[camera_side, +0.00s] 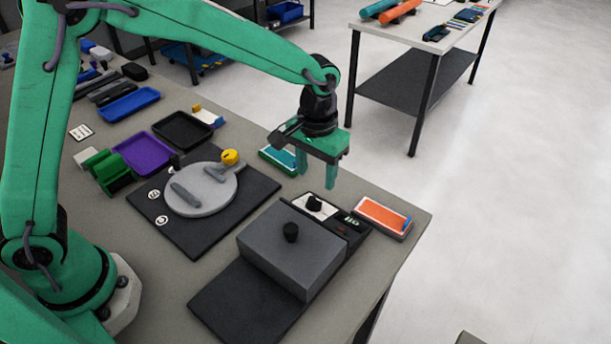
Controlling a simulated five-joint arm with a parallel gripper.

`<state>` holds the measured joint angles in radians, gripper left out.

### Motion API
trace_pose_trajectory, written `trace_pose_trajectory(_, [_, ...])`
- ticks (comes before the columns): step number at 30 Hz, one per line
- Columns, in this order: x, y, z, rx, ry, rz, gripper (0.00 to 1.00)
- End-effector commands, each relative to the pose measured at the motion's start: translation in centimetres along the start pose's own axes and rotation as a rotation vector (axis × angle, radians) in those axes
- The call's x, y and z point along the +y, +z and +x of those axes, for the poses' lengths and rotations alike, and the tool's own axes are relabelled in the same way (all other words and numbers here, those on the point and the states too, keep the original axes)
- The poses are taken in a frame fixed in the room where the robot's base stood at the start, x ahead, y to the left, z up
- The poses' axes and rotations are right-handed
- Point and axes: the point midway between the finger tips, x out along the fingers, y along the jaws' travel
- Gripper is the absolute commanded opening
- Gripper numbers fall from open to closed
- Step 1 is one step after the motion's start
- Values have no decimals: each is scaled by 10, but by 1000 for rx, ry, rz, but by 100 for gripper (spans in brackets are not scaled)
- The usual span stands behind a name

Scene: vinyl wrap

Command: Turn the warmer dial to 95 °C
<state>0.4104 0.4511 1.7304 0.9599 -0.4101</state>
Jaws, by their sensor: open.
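The warmer (290,250) is a dark grey box with a black knob (291,232) on its lid, standing on a dark mat near the table's front edge. Behind the box, a white dial plate (308,204) carries the black warmer dial (314,203). A small dark display with green characters (351,220) sits to the right of the dial; I cannot read it. My gripper (316,175) is open and empty, pointing down above and slightly behind the dial, apart from it. The dial's pointer setting is too small to tell.
An orange-and-white box (383,216) lies right of the warmer, and a green-and-white box (279,160) lies behind my gripper. A round grey plate (184,208) with a tool stands on a black mat to the left. Purple (144,152) and black trays (182,130) are farther left.

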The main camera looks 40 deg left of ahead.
Motion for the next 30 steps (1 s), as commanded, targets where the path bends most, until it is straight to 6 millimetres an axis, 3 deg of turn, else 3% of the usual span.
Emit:
trace_pose_trajectory(18, [-1,0,65,-2,-1,0,53])
trace_pose_trajectory(30, [0,0,74,0,0,0,53])
